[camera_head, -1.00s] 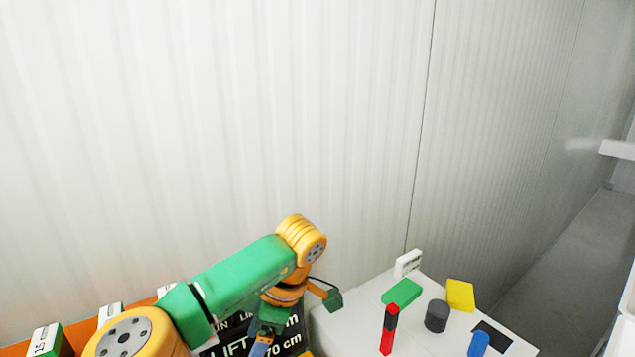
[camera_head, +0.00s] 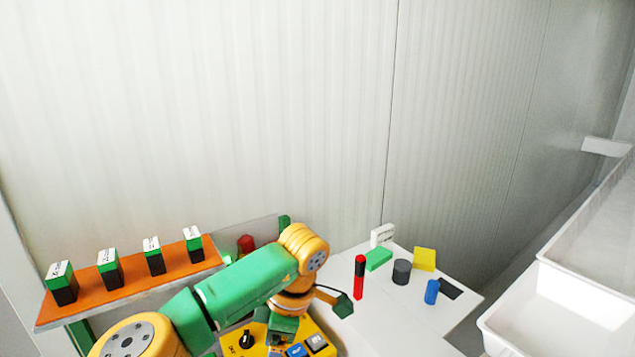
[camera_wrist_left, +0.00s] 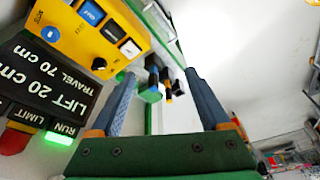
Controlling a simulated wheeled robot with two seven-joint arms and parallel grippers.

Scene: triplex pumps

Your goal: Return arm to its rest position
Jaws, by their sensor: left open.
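My left arm, green and yellow, reaches in from the lower left in the head view. Its gripper (camera_head: 284,328) points down over a yellow control box (camera_head: 318,330), and its fingers are mostly hidden there. In the left wrist view the gripper (camera_wrist_left: 160,76) is open, with two blue-grey fingers apart and nothing held between them. The yellow control box (camera_wrist_left: 72,14) shows there at upper left, with a blue button, a black knob and other buttons. My right gripper is not in view.
An orange shelf (camera_head: 130,288) carries several green-black blocks at left. A white table (camera_head: 400,318) at right holds a red-black stick (camera_head: 359,278), a grey cylinder (camera_head: 401,271) and coloured pieces. A white bin (camera_head: 560,318) stands far right. A black LIFT/TRAVEL sign (camera_wrist_left: 45,85) has a lit green lamp (camera_wrist_left: 59,138).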

